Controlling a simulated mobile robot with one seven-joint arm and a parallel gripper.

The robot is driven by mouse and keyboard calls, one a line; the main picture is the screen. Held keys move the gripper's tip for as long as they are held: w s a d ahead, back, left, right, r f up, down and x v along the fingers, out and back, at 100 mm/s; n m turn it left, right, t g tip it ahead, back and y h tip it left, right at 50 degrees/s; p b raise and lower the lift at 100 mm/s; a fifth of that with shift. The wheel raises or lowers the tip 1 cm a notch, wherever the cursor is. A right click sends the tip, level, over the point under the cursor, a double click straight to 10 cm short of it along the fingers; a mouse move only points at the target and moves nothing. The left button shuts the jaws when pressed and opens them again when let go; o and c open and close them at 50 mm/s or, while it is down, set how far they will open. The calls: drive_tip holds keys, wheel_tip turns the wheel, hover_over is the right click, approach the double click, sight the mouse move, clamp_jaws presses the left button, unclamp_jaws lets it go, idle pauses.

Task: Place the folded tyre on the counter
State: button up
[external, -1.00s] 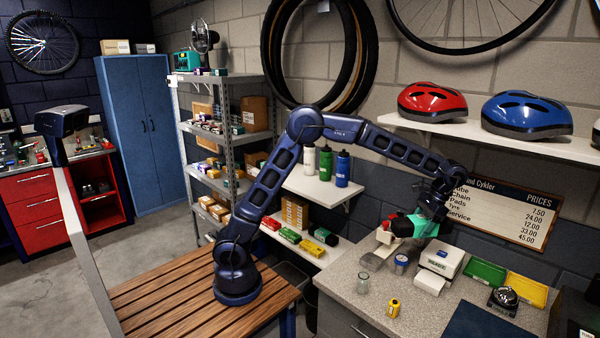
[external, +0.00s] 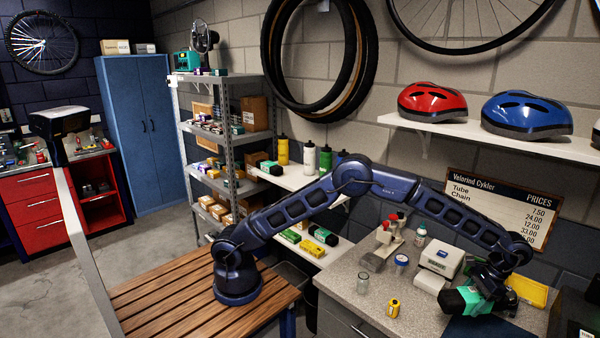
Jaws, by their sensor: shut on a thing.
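My gripper (external: 490,284) is shut on a black and green bundle, the folded tyre (external: 476,301), at the right of the external view. The tyre's black end points left and its green part is next to the fingers. It is low over the front right of the speckled grey counter (external: 345,270), by the dark blue mat (external: 480,330). I cannot tell whether it touches the counter or the mat. My wrist hides part of the tyre and the counter behind it.
A white receipt printer (external: 440,259) stands behind and left of the tyre. A yellow tray (external: 527,291) lies to the right. A small yellow bottle (external: 393,308), a glass jar (external: 362,283) and a blue tin (external: 401,260) stand left.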

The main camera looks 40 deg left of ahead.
sight(461, 331)
drive_tip(key=shift+s+d+f, duration=0.6)
drive_tip(key=shift+d+f, duration=0.25)
drive_tip(key=shift+d, duration=0.1)
drive_tip(key=shift+f, duration=3.3)
drive_tip(key=shift+f, duration=0.55)
drive_tip(key=o, duration=1.7)
drive_tip(key=shift+a, duration=0.1)
drive_tip(key=shift+c, duration=0.2)
drive_tip(key=v, duration=1.1)
drive_tip(key=shift+f, duration=0.1)
